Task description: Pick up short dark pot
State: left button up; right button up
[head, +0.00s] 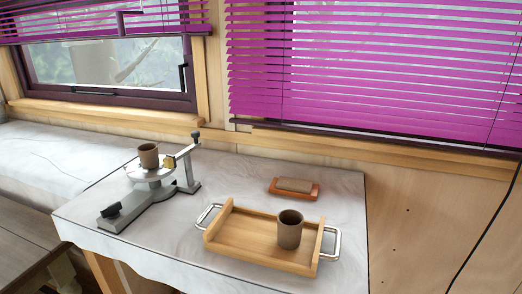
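Two short dark brown pots show in the head view, and I cannot tell which one the task means. One pot (289,230) stands upright on the right part of a wooden tray (240,244) with metal handles. The other pot (148,155) stands upright on the round plate of a grey metal device (150,197) at the left of the table. Neither of my grippers is in view.
The white-covered table (345,200) holds everything. A brown block on an orange dish (294,188) sits behind the tray. Windows with purple blinds (370,70) and a wooden sill are at the back.

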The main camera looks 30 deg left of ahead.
aim_at(148, 153)
jog(key=z, duration=1.4)
jog(key=k, duration=1.7)
jog(key=u, duration=1.95)
jog(key=i, duration=0.3)
jog(key=z, duration=0.1)
